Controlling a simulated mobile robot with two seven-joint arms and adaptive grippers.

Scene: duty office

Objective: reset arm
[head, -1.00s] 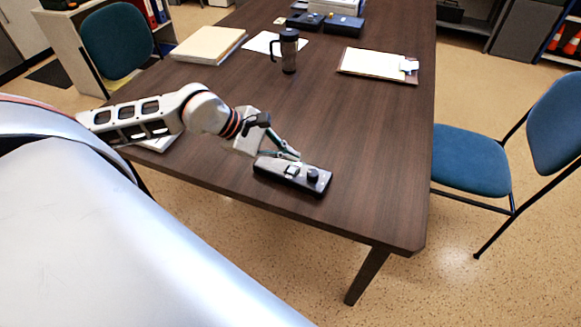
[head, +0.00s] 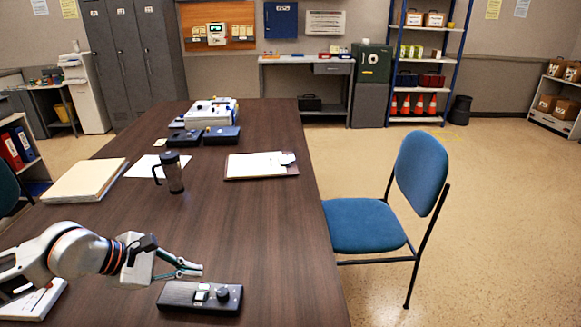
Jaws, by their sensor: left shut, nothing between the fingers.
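My left gripper (head: 190,268) reaches in from the left, low over the near end of the brown table (head: 240,215). Its fingers are shut with nothing between them. A black control box (head: 183,297) with a white switch and a round dark knob lies on the table just below and in front of the fingertips. I cannot tell from this view whether the fingertips touch it. My right gripper is not in view.
A dark mug (head: 174,178), a stack of folders (head: 85,180) and a clipboard (head: 256,166) lie farther back on the table. A blue chair (head: 365,225) stands at the table's right side. The floor (head: 480,230) to the right is clear.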

